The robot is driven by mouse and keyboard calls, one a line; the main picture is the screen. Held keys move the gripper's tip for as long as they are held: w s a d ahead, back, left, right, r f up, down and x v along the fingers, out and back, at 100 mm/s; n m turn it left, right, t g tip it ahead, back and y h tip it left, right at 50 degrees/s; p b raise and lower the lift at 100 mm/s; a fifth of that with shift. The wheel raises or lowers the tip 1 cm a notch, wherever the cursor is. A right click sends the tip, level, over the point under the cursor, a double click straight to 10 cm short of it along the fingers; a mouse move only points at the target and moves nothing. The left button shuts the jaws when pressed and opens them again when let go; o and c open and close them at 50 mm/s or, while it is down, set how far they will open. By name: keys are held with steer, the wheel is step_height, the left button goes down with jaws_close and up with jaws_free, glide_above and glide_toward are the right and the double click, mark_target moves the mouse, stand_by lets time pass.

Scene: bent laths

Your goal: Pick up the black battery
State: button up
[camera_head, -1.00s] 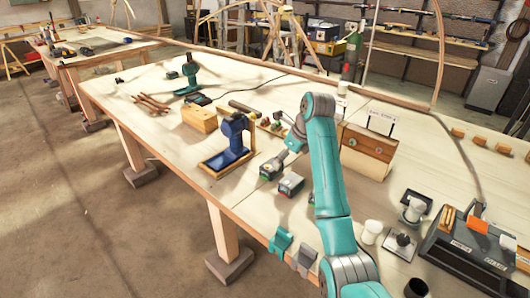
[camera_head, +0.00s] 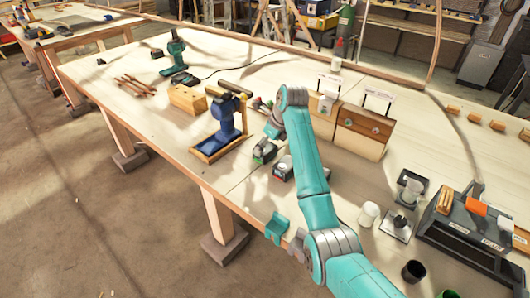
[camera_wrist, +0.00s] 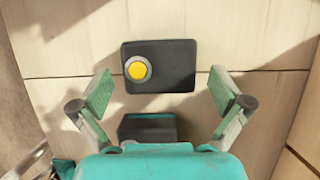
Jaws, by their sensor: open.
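In the wrist view, a dark, nearly square block with a round yellow knob (camera_wrist: 178,72) lies flat on the table between my fingers. A second black block (camera_wrist: 147,127) sits nearer my wrist, partly hidden by my teal housing. I cannot tell for certain which is the black battery. My gripper (camera_wrist: 160,76) is open, with one green-padded finger to each side of the knobbed block and apart from it. In the head view, a small dark block (camera_head: 283,169) stands beside my forearm.
A blue tool stand (camera_head: 228,118) and a wooden block (camera_head: 187,99) stand left of my arm. A wooden box with signs (camera_head: 360,131) stands to the right. White cups and a dark tool tray (camera_head: 468,228) lie further right. The table's front left is clear.

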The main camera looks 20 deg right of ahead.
steer(key=shift+x, duration=1.25)
steer(key=c, duration=1.3)
steer(key=shift+c, duration=0.2)
steer(key=shift+r, duration=0.1)
step_height(320, 180, up, 10)
steer(key=shift+f, duration=0.1)
